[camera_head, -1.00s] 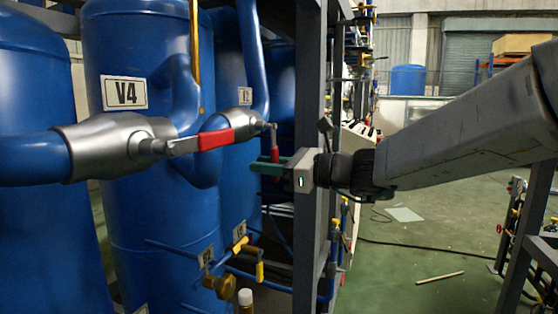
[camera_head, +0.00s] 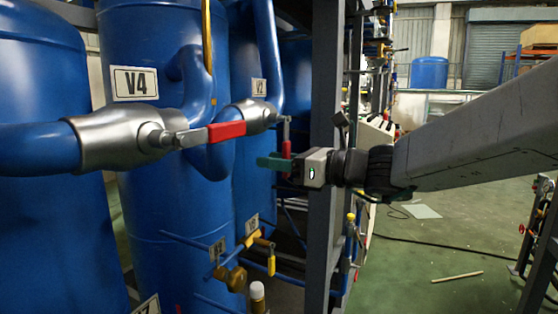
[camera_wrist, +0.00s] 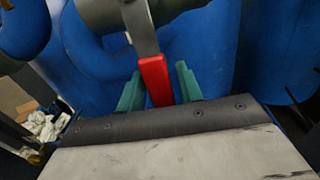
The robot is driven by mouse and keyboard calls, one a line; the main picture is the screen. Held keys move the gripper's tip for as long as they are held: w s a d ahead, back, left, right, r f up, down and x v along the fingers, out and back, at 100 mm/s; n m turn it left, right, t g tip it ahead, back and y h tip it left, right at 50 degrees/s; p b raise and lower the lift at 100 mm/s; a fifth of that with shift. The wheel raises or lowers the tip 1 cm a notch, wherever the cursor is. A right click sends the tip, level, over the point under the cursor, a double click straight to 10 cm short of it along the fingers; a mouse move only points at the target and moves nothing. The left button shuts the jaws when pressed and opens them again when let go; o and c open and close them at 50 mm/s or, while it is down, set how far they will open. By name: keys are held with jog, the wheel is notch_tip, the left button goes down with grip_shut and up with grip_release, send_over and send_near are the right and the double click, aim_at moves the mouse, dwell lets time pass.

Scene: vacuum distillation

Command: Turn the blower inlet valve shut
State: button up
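Two silver ball valves with red-gripped levers sit on the blue pipes. The near valve (camera_head: 118,138) is beside the V4 tank, and its lever (camera_head: 227,131) points right, roughly level. The farther valve (camera_head: 247,116) has its red lever (camera_head: 286,150) hanging down. My gripper (camera_head: 270,162) is at this hanging lever, its green fingers pointing left. In the wrist view, the red lever end (camera_wrist: 155,80) lies between the two green fingers of my gripper (camera_wrist: 157,70). A gap shows on its right; on the left I cannot tell if it touches. The fingers are open around it.
A grey steel post (camera_head: 326,120) stands just behind my gripper. Blue tanks (camera_head: 160,220) fill the left side. Below are thin blue pipes with a yellow-handled valve (camera_head: 271,262) and a brass valve (camera_head: 232,277). Open green floor (camera_head: 420,265) lies at the right.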

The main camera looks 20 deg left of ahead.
jog(key=d, duration=0.7)
jog(key=shift+s+d, duration=0.25)
jog(key=shift+d, duration=0.15)
